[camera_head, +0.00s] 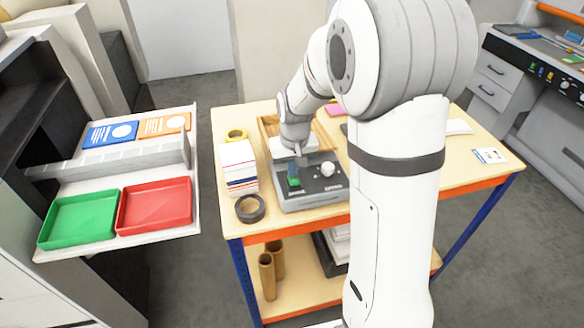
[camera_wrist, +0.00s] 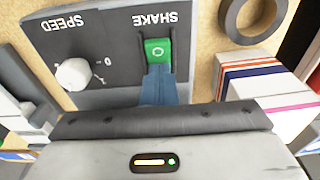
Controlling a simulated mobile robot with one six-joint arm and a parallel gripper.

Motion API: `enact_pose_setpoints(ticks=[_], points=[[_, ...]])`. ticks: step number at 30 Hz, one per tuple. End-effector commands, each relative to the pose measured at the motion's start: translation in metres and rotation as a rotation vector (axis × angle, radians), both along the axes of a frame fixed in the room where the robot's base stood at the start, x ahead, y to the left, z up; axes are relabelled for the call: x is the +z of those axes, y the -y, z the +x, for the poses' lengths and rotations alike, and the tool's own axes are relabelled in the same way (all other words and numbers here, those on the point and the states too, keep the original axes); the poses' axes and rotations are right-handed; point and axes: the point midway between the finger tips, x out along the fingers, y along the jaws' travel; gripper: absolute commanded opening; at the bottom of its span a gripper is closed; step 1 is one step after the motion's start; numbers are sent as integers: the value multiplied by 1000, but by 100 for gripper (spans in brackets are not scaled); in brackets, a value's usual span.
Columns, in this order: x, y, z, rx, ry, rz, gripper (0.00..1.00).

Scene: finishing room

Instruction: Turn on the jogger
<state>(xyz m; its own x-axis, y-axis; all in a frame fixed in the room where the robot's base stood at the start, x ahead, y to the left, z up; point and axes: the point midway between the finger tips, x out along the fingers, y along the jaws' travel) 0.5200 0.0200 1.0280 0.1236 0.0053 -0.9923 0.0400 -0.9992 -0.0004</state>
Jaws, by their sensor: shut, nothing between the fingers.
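The jogger (camera_head: 318,196) is a grey machine with a dark front panel, standing on the wooden table. Its panel (camera_wrist: 115,25) shows in the wrist view with the words SPEED and SHAKE upside down. A green rocker switch (camera_wrist: 157,50) with a white ring mark sits by SHAKE; it also shows in the head view (camera_head: 294,182). A white knob (camera_wrist: 75,74) sits by SPEED, with a 0 mark beside it. My gripper (camera_wrist: 157,70) is shut and empty, its blue fingertips right at the switch's near edge. I cannot tell whether they touch it. The gripper also shows in the head view (camera_head: 293,172).
Green (camera_head: 78,218) and red (camera_head: 154,205) trays lie on a shelf at left. The table's right side has clear room.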

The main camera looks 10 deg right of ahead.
Motion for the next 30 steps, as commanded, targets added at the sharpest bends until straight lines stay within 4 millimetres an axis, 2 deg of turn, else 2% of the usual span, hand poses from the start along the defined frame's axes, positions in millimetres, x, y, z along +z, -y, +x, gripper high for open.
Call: enact_pose_setpoints(ticks=[1,10,22,26,30], points=[[-6,1,-5,2,-16,-3,0],[-6,-1,-19,8,-21,-4,0],[-4,-2,-21,9,-20,-3,0],[11,-2,-21,8,-16,-3,0],[41,-1,-22,8,-10,-2,0]])
